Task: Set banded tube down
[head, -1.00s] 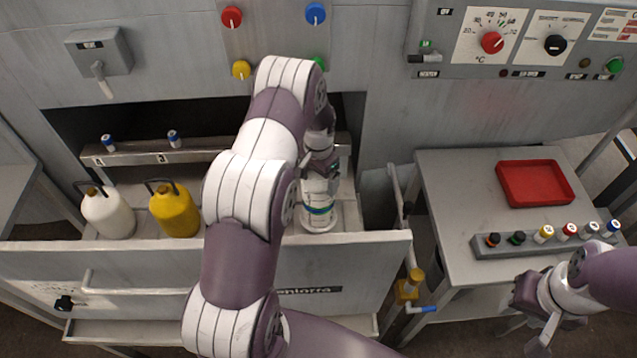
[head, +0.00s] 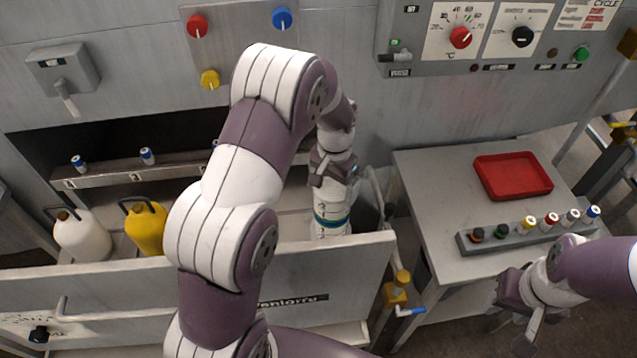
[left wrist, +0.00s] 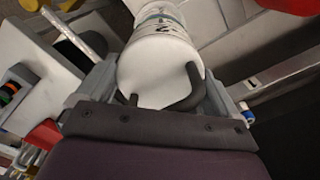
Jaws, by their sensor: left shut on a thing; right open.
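The banded tube (head: 332,218) is a white cylinder with blue and green bands and dark markings. In the head view it stands nearly upright at the right end of the open drawer, behind the drawer's front wall (head: 345,262). Its lower end is hidden, so I cannot tell whether it touches the drawer floor. My left gripper (head: 333,188) is shut on its upper part from above. The left wrist view shows the tube's white end (left wrist: 160,75) between the fingers. My right gripper (head: 522,322) is open and empty at the lower right, in front of the side table.
A white jug (head: 82,235) and a yellow jug (head: 146,230) stand in the drawer's left part. Blue-capped vials stand on the shelf (head: 110,178) behind. The side table (head: 430,180) carries a red tray (head: 512,177) and a rack (head: 480,243) of several capped vials.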

